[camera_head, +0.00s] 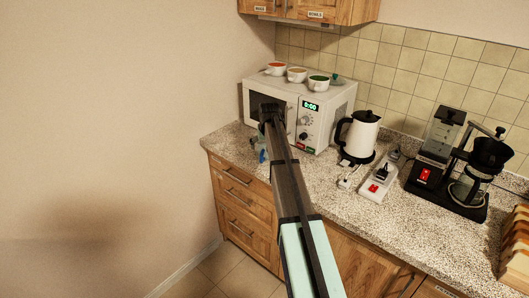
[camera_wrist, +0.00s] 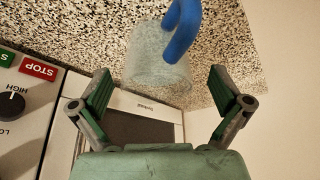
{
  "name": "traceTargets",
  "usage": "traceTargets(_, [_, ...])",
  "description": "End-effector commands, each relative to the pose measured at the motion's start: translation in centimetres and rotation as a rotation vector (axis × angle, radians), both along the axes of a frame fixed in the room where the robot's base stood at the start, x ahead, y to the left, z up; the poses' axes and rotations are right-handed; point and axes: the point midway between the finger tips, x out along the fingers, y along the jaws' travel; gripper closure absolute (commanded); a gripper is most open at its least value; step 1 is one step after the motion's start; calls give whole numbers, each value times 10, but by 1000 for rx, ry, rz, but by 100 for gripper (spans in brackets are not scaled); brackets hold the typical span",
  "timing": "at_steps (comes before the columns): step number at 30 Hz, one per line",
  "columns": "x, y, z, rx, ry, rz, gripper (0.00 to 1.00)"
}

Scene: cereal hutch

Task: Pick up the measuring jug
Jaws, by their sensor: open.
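The measuring jug (camera_wrist: 152,62) is clear with a blue handle. In the wrist view it stands at top centre on the speckled counter, beyond my fingertips, with its handle toward the upper right. In the head view only a small part of the jug (camera_head: 262,156) shows, in front of the microwave, mostly hidden behind my arm. My gripper (camera_wrist: 162,92) is open and empty, its two green-padded fingers spread to either side of the jug's line. In the head view my gripper (camera_head: 269,108) is dark, in front of the microwave door; its fingers are hard to make out there.
The white microwave (camera_head: 318,105) stands close by my gripper, with several bowls (camera_head: 297,75) on top. To the right on the counter (camera_head: 330,195) are a white kettle (camera_head: 361,137), a power strip (camera_head: 378,185) and a coffee maker (camera_head: 470,175). The counter's left end is near the jug.

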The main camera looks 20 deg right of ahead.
Motion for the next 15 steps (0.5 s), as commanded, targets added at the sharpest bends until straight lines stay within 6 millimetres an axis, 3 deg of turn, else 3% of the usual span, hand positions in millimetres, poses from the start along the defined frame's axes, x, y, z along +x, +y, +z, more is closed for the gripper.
traceTargets(15, [18,-8,-44,0,1,0,0])
